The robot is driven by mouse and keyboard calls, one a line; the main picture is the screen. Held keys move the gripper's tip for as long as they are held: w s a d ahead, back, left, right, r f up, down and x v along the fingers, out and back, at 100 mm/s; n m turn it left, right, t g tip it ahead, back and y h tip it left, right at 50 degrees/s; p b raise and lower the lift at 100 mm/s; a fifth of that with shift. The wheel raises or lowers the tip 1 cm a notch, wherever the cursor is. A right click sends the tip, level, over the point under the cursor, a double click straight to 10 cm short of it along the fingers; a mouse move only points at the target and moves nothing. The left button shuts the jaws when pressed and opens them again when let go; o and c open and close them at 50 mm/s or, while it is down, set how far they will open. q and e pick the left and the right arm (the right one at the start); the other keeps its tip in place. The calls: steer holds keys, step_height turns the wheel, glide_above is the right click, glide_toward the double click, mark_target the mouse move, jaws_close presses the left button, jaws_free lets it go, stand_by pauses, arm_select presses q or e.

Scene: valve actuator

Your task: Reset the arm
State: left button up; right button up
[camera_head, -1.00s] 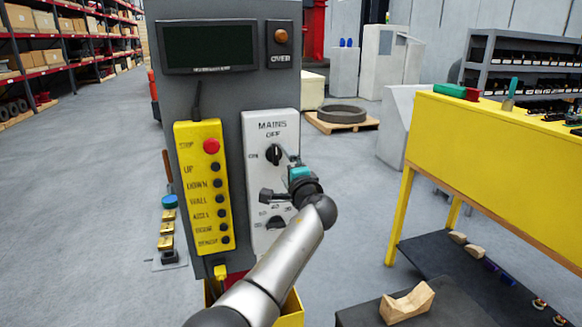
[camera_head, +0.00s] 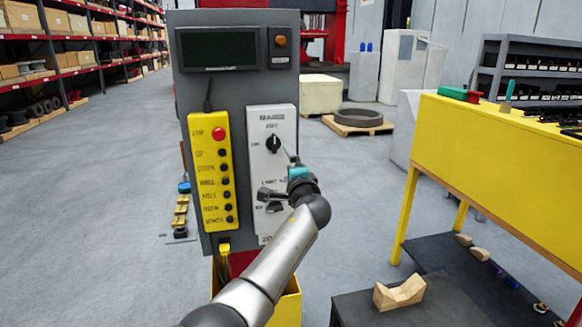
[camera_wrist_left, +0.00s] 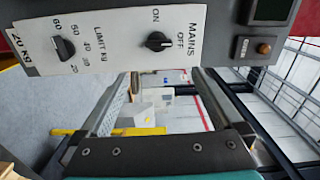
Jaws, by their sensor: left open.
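My left arm reaches in front of a grey control cabinet (camera_head: 238,90), and its left gripper (camera_head: 278,174) is open and empty before the white switch panel (camera_head: 257,160). The panel carries a black MAINS knob (camera_head: 272,144) with ON and OFF marks. Below is the LIMIT KG knob, partly hidden by the gripper in the head view. The left wrist view shows the MAINS knob (camera_wrist_left: 157,41) and the limit knob (camera_wrist_left: 62,51) clearly, both apart from the spread fingers (camera_wrist_left: 165,90). My right gripper is out of view.
A yellow button box (camera_head: 211,185) with a red stop button hangs left of the panel. A dark screen (camera_head: 218,50) and an orange lamp sit above. A yellow workbench (camera_head: 495,150) stands right, with a wooden cradle block (camera_head: 399,293) on a low dark surface. Open floor lies left.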

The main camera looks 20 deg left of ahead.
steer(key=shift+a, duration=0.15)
arm_select(q)
steer(key=s+d+f+g+h+b, duration=0.15)
steer(key=s+f, duration=0.45)
steer(key=f, duration=1)
steer(key=s+d+f+n+g+h+b, duration=0.1)
steer(key=s+f+g+h+b, duration=0.35)
steer(key=f, duration=1.05)
steer(key=s+d+f+b, duration=0.1)
steer(key=s+f, duration=0.6)
steer(key=f, duration=0.9)
steer(key=s+d+f+n+g+h+b, duration=0.2)
steer(key=s+f+n+g+b, duration=0.15)
steer(key=s+f, duration=1.55)
steer(key=s+f+n+g+h+b, duration=0.1)
steer(key=s+f, duration=0.4)
steer(key=s, duration=0.9)
steer(key=s+d+f+n+g+b, duration=0.1)
steer(key=s+f+n+g+b, duration=0.2)
steer(key=s, duration=1.1)
steer(key=shift+s+f+h, duration=0.4)
steer(key=shift+f, duration=0.55)
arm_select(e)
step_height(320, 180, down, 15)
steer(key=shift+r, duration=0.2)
arm_select(q)
steer(key=shift+d+g, duration=0.1)
steer(key=shift+g, duration=0.15)
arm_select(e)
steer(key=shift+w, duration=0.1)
